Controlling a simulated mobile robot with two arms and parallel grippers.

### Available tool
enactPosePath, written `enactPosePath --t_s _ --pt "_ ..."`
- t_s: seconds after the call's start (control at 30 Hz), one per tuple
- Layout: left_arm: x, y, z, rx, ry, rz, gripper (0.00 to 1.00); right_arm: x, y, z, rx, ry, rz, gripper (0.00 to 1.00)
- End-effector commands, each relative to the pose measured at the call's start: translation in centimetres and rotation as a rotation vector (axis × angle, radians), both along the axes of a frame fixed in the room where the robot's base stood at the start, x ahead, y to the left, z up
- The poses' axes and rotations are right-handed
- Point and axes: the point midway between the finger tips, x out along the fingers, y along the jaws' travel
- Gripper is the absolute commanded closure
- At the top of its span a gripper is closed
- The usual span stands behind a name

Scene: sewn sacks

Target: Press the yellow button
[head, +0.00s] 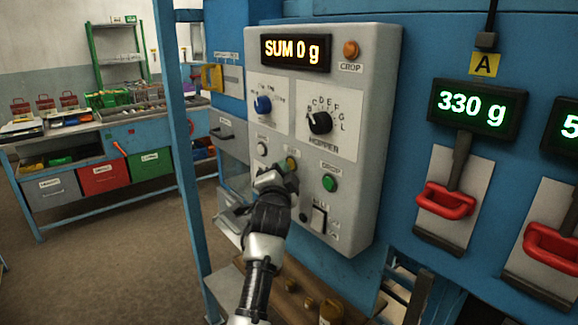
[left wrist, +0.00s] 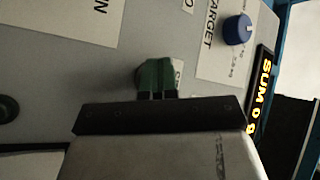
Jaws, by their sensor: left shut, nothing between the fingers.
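The yellow button (head: 291,162) is on the front of the grey control box (head: 375,130), between a white button (head: 262,148) and a green button (head: 330,183). My left gripper (head: 286,177) is shut and empty, right in front of the panel and just below the yellow button, partly covering it. I cannot tell whether the fingertips touch it. In the left wrist view the shut green fingertips (left wrist: 157,78) point at the panel, and the yellow button is hidden there. My right gripper is not in view.
Red handles (head: 446,201) are at right. A blue post (head: 178,130) stands left.

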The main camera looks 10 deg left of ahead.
Motion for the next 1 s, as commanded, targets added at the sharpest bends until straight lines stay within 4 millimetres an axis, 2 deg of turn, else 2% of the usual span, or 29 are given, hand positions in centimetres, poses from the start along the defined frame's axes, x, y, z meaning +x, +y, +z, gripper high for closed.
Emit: enactPosePath --t_s 0.23,0.53,0.87,1.0 --pt "-0.1 0.1 0.1 0.000 -0.001 -0.001 1.00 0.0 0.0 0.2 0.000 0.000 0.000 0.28" --pt "-1.2 0.9 0.2 0.001 0.000 -0.001 1.00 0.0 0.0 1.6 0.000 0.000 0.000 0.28" --pt "-1.4 1.0 0.0 0.000 -0.001 -0.001 1.00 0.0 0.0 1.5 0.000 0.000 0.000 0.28" --pt "-2.1 1.7 0.2 0.001 0.001 0.002 1.00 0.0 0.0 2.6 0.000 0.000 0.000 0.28"
